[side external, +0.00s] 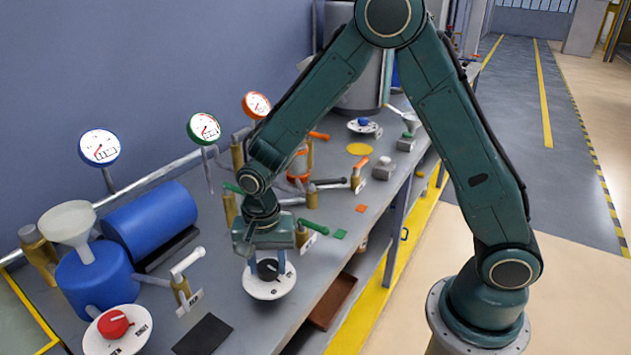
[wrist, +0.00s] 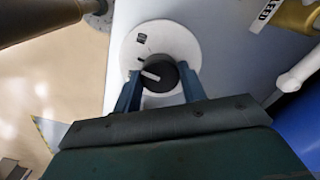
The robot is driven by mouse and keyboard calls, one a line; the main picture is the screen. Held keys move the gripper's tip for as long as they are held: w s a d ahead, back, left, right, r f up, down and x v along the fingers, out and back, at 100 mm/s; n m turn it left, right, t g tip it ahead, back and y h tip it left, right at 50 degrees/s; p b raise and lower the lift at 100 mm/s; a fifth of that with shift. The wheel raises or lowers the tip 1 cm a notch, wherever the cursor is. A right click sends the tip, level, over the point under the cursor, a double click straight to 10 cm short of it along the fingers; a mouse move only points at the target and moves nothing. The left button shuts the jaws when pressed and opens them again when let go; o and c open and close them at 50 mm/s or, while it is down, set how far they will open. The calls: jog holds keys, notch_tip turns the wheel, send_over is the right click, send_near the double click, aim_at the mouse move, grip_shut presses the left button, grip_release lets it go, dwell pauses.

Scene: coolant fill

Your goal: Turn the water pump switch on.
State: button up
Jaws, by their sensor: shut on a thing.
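The switch is a black round knob (side external: 267,269) on a white round dial plate (side external: 270,289), on the grey bench near its front edge. My gripper (side external: 268,262) points down over it and is shut on the knob, one blue finger on each side. In the wrist view, the knob (wrist: 158,75) sits between the fingertips of my gripper (wrist: 160,77). A white pointer line on the knob points toward the left. The dial plate (wrist: 165,38) has a small dark label and a short mark above the knob; their lettering is too small to read.
A red knob on a white dial (side external: 113,323) stands at the front left. A white-handled brass valve (side external: 183,285) and a dark flat pad (side external: 203,335) lie left of my gripper. A green-handled valve (side external: 308,233) stands close on the right. A blue tank (side external: 150,225) is behind left.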

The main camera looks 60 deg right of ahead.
aim_at(268, 265)
jog(key=m, duration=0.7)
dwell(0.6)
jog(key=o, duration=1)
jog(key=shift+r, duration=0.15)
notch_tip(268, 265, up, 14)
jog(key=shift+f, duration=0.2)
